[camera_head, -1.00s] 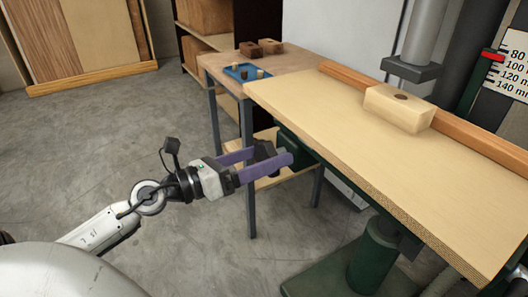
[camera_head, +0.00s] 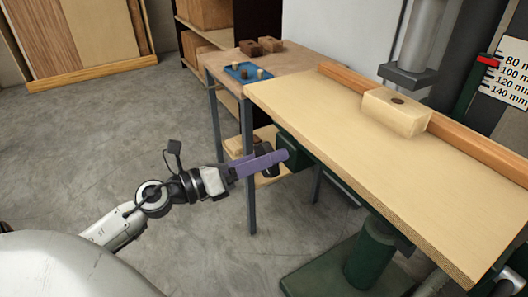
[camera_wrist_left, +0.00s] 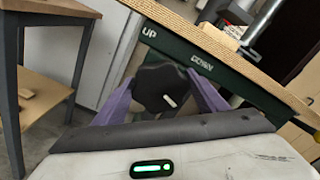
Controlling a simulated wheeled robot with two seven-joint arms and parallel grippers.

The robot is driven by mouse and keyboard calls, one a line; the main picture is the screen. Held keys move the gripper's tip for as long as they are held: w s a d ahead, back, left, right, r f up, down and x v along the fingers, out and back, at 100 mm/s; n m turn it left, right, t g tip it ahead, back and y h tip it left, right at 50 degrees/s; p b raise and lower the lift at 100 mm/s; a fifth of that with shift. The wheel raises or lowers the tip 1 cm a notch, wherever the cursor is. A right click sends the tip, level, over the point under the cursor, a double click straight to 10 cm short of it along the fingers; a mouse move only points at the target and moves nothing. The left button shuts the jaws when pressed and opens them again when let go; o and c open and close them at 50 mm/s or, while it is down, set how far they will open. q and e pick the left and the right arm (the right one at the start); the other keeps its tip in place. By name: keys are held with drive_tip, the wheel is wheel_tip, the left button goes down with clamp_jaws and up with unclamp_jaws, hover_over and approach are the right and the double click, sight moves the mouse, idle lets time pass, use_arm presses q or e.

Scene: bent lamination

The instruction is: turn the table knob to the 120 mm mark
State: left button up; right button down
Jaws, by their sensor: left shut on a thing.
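The table knob (camera_wrist_left: 158,88) is black and lobed, with a small white mark, and sits on the dark green panel under the table's edge, below the words UP and DOWN. My left gripper (camera_head: 268,160) is shut on the knob, with one purple finger on each side of it in the left wrist view. The red pointer (camera_head: 488,61) on the scale (camera_head: 508,80) at the right stands at about the 80 mm mark, above the 120 mm mark. My right gripper is not in view.
The pale worktable (camera_head: 390,165) carries a wooden block (camera_head: 396,112) against an orange-brown fence (camera_head: 460,137). A side bench (camera_head: 225,65) with a blue tray (camera_head: 243,72) and small blocks stands behind. The floor around my left arm is clear.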

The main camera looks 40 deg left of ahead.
use_arm(q)
drive_tip(key=shift+f, duration=0.1)
drive_tip(key=o, duration=1)
drive_tip(key=b+v, duration=0.2)
drive_tip(key=v, duration=0.8)
drive_tip(key=shift+s, duration=0.15)
